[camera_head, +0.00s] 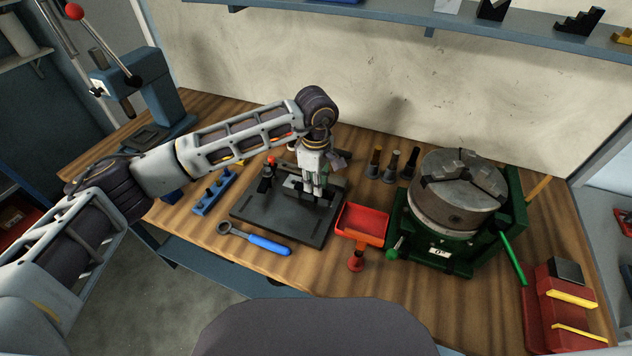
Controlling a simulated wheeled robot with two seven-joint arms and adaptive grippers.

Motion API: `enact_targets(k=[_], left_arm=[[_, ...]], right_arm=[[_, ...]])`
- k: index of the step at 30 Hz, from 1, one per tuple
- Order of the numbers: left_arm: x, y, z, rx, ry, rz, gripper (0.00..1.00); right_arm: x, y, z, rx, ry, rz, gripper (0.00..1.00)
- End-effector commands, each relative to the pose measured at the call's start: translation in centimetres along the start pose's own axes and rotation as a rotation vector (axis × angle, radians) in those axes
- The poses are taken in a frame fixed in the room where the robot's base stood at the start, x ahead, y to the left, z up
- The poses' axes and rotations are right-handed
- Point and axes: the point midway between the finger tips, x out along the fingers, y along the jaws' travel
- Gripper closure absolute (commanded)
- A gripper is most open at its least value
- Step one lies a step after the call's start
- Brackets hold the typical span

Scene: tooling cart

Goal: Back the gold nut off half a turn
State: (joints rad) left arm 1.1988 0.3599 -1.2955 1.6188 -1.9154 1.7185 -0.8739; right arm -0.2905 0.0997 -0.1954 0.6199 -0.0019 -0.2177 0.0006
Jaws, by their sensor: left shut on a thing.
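My left gripper (314,188) points down over the dark fixture plate (283,228) in the middle of the bench. Its fingers are closed together at the small metal block (291,186) on that plate. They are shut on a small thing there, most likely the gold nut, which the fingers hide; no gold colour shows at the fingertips. A toggle clamp with a red knob (270,161) stands on the plate, left of the gripper. My right gripper is not in view.
A blue-handled wrench (262,243) lies in front of the plate. A red tray (362,223) stands right of it, beside a green machine with a round chuck (455,205). A blue peg rack (214,192) is at left. Several dark upright tools (391,166) stand behind the tray.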

Motion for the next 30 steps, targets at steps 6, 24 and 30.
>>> enact_targets(k=[6, 24, 30], left_arm=[[0.1, 0.0, 0.1, -0.041, -0.003, 0.002, 1.00], [0.1, 0.1, 0.2, -0.320, -0.003, 0.002, 1.00], [0.1, 0.1, 0.2, -0.394, -0.004, 0.001, 1.00]], right_arm=[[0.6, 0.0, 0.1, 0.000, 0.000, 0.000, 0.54], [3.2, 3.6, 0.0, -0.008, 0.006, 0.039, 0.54], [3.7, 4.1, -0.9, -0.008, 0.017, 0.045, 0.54]])
